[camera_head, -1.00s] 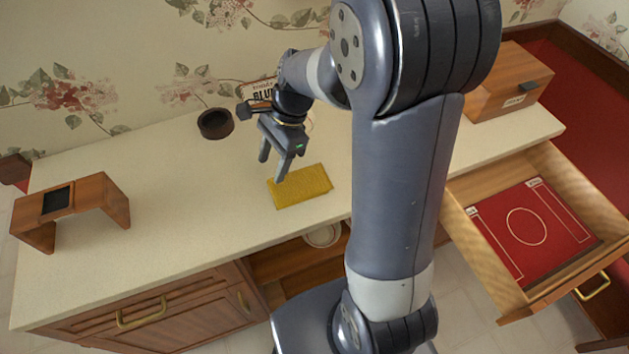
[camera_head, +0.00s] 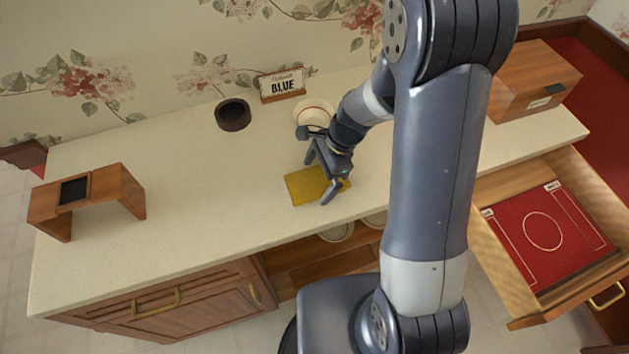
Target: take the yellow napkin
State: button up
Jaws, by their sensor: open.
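The yellow napkin (camera_head: 306,186) lies flat on the cream countertop (camera_head: 190,200), near its front edge in the middle. My gripper (camera_head: 319,181) is open and points down over the right part of the napkin. One finger reaches in front of the napkin's right half, and the other is toward its back edge. Part of the napkin's right side is hidden by the gripper. I cannot tell whether the fingertips touch it.
A dark round bowl (camera_head: 233,115), a sign reading BLUE (camera_head: 283,86) and a white round dish (camera_head: 314,113) stand at the back. A wooden stand (camera_head: 88,197) is at the left, a wooden box (camera_head: 534,80) at the right. An open drawer (camera_head: 543,232) has a red lining.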

jog(key=shift+c, duration=0.4)
jog(key=c, duration=1)
jog(key=shift+o, duration=0.2)
